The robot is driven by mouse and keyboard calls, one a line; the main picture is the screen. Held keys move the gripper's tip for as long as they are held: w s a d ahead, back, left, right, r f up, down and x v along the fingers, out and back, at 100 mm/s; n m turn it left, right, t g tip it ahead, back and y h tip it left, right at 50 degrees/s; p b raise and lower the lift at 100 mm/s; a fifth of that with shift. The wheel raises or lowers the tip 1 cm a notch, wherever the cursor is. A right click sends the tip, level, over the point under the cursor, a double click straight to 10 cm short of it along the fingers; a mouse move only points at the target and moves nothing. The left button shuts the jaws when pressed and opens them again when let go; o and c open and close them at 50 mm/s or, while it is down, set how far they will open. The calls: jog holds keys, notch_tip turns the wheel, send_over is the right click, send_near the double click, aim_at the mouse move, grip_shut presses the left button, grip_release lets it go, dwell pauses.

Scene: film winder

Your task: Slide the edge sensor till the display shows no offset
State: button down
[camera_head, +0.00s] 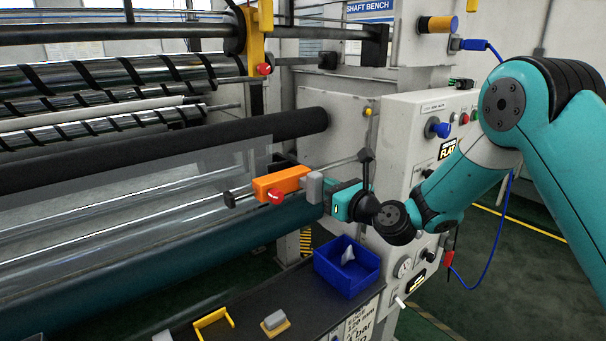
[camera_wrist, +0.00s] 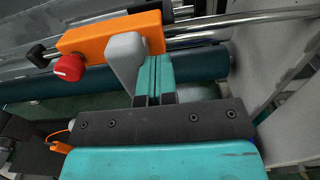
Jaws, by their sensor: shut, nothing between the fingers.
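The edge sensor is an orange block (camera_head: 281,184) with a red knob (camera_head: 276,196) and a grey tab (camera_head: 314,187) at its right end. It sits on a metal rod in front of the clear film web (camera_head: 225,160). In the wrist view, the orange block (camera_wrist: 110,35) and grey tab (camera_wrist: 127,58) are just ahead of my gripper (camera_wrist: 154,72). My gripper is shut and empty, its teal fingers together at the right side of the tab. They look very close to it; I cannot tell if they touch. No offset reading is legible in either view.
A grey control panel (camera_head: 400,125) with knobs and a "FLAT" sign (camera_head: 447,148) stands behind my arm. Below is a dark shelf (camera_head: 250,318) with a blue bin (camera_head: 347,264), a yellow bracket (camera_head: 213,319) and a small grey block (camera_head: 274,319). A dark roller (camera_head: 290,121) runs above the sensor.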

jog(key=shift+d, duration=0.1)
jog(key=shift+w+d, duration=0.85)
jog(key=shift+d, duration=0.3)
jog(key=b+v, duration=0.6)
jog(key=v, duration=0.4)
